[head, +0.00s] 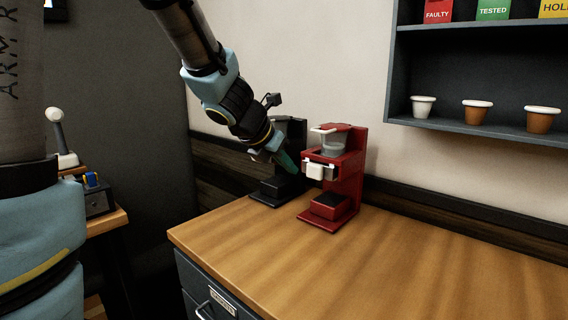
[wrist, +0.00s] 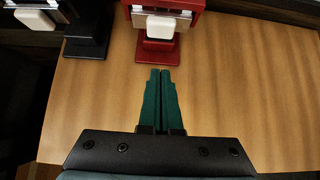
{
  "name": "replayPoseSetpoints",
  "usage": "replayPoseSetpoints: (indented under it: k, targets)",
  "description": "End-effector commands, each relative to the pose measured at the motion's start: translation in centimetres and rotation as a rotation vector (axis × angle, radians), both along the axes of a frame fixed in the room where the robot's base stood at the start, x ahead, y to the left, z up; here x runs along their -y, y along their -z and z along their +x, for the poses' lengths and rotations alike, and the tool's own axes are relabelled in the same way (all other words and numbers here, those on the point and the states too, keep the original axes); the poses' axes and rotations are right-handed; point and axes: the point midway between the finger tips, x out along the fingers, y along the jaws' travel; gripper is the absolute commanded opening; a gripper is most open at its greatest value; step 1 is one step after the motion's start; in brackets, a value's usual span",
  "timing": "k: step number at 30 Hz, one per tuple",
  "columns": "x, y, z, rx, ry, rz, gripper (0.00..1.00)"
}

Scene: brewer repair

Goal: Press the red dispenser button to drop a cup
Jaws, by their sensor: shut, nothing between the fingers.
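My gripper (head: 286,160) is shut with nothing between its dark green fingers. In the wrist view its fingertips (wrist: 161,71) point towards the base of a red machine (wrist: 157,48). In the head view the red machine (head: 351,170) stands upright on the wooden counter, with a clear container on top and a white paddle-like part (head: 315,171) on its front. My gripper is left of it and in front of a black machine (head: 278,190), which it partly hides. I cannot pick out a separate red dispenser button in either view.
The wooden counter (head: 400,255) is clear right of the red machine. A dark wall shelf (head: 460,128) holds a white cup (head: 423,106), two brown cups (head: 477,112) and labelled bins above.

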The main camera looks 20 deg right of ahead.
Motion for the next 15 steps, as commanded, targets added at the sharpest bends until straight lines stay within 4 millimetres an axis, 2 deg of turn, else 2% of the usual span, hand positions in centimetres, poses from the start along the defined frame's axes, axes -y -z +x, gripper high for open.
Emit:
replayPoseSetpoints:
  k: [1, 7, 9, 15]
  targets:
    - [0.8, 1.3, 0.4, -0.003, 0.001, 0.001, 0.0]
    - [3.2, 4.0, 1.7, -0.003, 0.001, 0.001, 0.0]
    - [4.3, 3.2, 2.3, -0.001, 0.002, 0.001, 0.0]
    - [6.1, 3.3, 3.3, 0.0, 0.001, 0.001, 0.0]
